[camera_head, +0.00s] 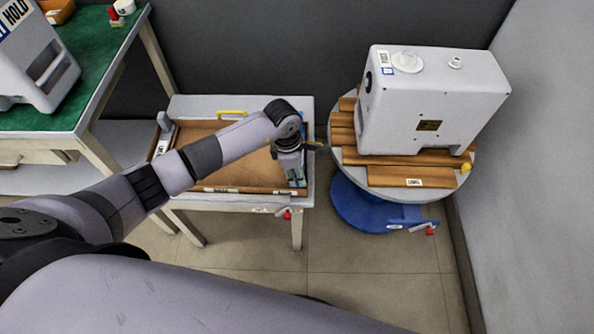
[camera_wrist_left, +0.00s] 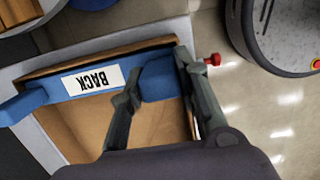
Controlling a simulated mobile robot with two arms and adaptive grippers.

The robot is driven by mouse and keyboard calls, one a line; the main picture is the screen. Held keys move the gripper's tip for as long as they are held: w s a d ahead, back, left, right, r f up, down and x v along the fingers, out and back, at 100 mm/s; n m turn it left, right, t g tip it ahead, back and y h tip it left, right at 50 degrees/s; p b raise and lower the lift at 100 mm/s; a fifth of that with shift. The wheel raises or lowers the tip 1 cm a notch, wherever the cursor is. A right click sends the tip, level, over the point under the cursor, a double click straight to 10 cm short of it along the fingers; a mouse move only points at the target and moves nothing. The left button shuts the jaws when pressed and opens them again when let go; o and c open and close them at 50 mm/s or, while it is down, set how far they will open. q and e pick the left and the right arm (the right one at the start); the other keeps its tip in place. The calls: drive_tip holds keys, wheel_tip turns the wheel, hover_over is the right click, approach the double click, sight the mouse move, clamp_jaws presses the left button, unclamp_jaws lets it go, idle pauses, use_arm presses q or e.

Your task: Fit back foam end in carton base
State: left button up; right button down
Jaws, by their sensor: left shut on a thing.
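The carton base (camera_head: 225,183) is a shallow brown tray on a small white table, and its inside also shows in the left wrist view (camera_wrist_left: 75,130). The back foam end (camera_wrist_left: 40,94) is a long blue piece with a white BACK label, lying along one edge of the carton base. Its far end seems to reach past the carton's corner. My left gripper (camera_wrist_left: 155,82) is shut on its thicker block near the other corner. In the head view my left gripper (camera_head: 293,180) is over the carton's right side and hides most of the foam. Whether it is seated is unclear.
A white pump unit (camera_head: 425,105) stands on wooden slats on a round turntable (camera_head: 420,190) with a blue base, right of the table. A green-topped bench (camera_head: 100,50) with another white unit is at the left. A red knob (camera_head: 287,214) sticks out at the table's front.

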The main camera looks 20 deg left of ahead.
use_arm(q)
drive_tip(key=shift+f+b, duration=0.55)
drive_tip(key=shift+f, duration=0.05)
idle(0.3)
drive_tip(key=o, duration=1.2)
drive_tip(key=shift+o, duration=0.3)
drive_tip(key=o, duration=0.3)
